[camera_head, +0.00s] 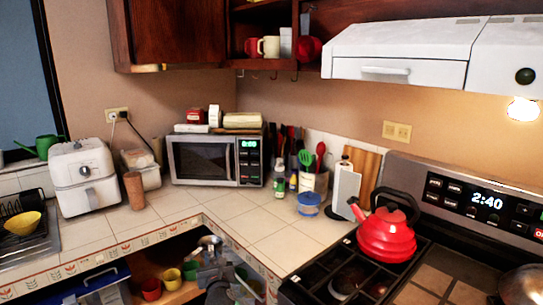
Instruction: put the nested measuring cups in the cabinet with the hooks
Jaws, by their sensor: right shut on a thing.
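The cabinet with the hooks (264,66) is the open dark wood upper cabinet at the top centre, with small hooks along its underside and mugs on its shelf. My right gripper (212,256) is low in the picture, at the counter's inner corner, in front of the open lower cabinet. It is shut on a shiny metal piece (209,242) that looks like the nested measuring cups. The gripper partly hides it, so single cups cannot be told apart. It is well below the hooked cabinet. My left gripper is not in view.
Red, yellow and green cups (171,278) stand in the lower cabinet. The tiled counter (255,222) before the microwave is clear. A range hood (395,50) adjoins the hooked cabinet.

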